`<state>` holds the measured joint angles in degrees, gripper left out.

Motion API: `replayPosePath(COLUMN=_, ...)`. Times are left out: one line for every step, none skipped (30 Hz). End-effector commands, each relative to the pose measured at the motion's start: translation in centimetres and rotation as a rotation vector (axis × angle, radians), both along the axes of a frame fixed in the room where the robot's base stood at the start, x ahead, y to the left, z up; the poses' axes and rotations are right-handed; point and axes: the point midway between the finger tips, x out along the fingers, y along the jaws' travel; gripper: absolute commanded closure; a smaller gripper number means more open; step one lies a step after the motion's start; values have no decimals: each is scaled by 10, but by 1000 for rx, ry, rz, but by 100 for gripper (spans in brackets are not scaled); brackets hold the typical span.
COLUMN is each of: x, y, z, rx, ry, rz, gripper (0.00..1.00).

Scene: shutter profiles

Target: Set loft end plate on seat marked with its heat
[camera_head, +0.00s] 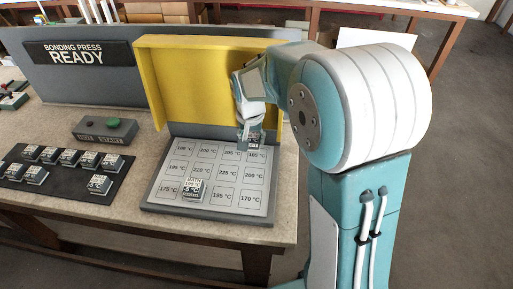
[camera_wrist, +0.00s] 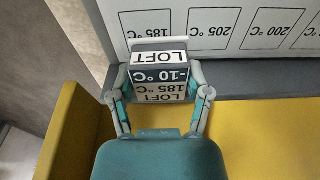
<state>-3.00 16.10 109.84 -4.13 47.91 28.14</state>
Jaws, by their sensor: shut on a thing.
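My gripper (camera_head: 248,126) points down at the back right of the seat board (camera_head: 160,197). It is shut on a small grey block, the loft end plate (camera_wrist: 160,72), whose labels read LOFT, -10 °C and 185 °C in the wrist view. The fingers (camera_wrist: 158,98) hold it on two sides. The plate appears over the board's back edge, beside the seat marked 185 °C (camera_wrist: 155,30); I cannot tell whether it touches the board. In the head view the plate (camera_head: 254,139) is partly hidden by the gripper.
A block marked BATH (camera_head: 192,190) sits in the board's front row. A yellow guard (camera_head: 190,80) stands behind the board. A dark tray (camera_head: 65,184) with several blocks and a control box with a green button (camera_head: 113,124) are at left.

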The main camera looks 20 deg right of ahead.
Motion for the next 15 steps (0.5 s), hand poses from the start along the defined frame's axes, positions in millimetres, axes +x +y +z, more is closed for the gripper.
replayPosePath(x=0, y=-4, z=-4, rx=0, ry=1, rz=-2, gripper=92)
replayPosePath(x=0, y=-5, z=-6, rx=0, ry=1, rz=-1, gripper=92)
replayPosePath(x=0, y=-7, z=-8, rx=0, ry=0, rz=-1, gripper=92)
replayPosePath(x=0, y=-9, z=-10, rx=0, ry=0, rz=-2, gripper=92)
replayPosePath(x=0, y=-11, z=-13, rx=1, ry=1, rz=-2, gripper=92)
replayPosePath(x=0, y=-15, z=-18, rx=0, ry=2, rz=-2, gripper=92)
replayPosePath(x=0, y=-16, z=-23, rx=0, ry=3, rz=-1, gripper=92)
replayPosePath(x=0, y=-15, z=-29, rx=1, ry=4, rz=1, gripper=92)
replayPosePath(x=0, y=-15, z=-35, rx=0, ry=3, rz=1, gripper=92)
replayPosePath(x=0, y=-15, z=-39, rx=0, ry=2, rz=1, gripper=92)
replayPosePath(x=0, y=-15, z=-42, rx=0, ry=3, rz=0, gripper=92)
replayPosePath(x=0, y=-15, z=-46, rx=1, ry=2, rz=0, gripper=92)
replayPosePath(x=0, y=-15, z=-47, rx=0, ry=1, rz=0, gripper=92)
replayPosePath(x=0, y=-15, z=-48, rx=0, ry=0, rz=0, gripper=92)
replayPosePath(x=0, y=-15, z=-48, rx=1, ry=-1, rz=0, gripper=92)
